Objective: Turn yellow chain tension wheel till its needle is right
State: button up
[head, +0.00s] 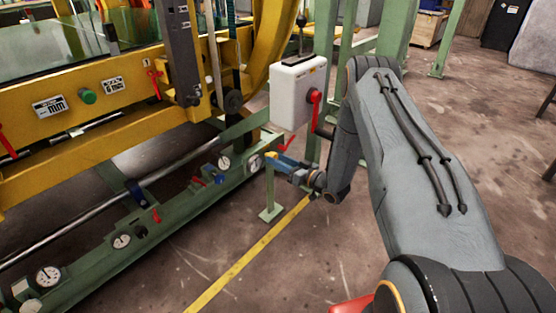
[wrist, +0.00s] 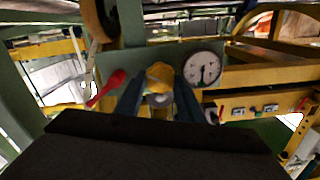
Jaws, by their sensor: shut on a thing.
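The yellow chain tension wheel (wrist: 160,74) sits on a grey-green panel in the wrist view, between the two blue fingers of my gripper (wrist: 159,84). The fingers are shut on the wheel, one on each side, and cover parts of its rim. A round white gauge (wrist: 203,68) is just right of the wheel. Its dark needle looks to point roughly downward; the scale marks are too small to read. In the head view my gripper (head: 281,160) reaches to the end of the low green rail, and a small yellow part shows at its fingertips.
A red lever (wrist: 106,89) is close left of the wheel in the wrist view. In the head view a white switch box (head: 294,92) with a red handle (head: 314,108) stands above my gripper. The green rail (head: 90,262) carries several gauges. Open floor lies right.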

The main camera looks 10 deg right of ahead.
dwell(0.5)
jog(key=o, duration=1.1)
jog(key=p+v, duration=0.1)
jog(key=v, duration=0.6)
jog(key=shift+s+d+p, duration=0.25)
jog(key=shift+s+p, duration=0.05)
jog(key=shift+p, duration=0.1)
jog(key=shift+w, duration=0.1)
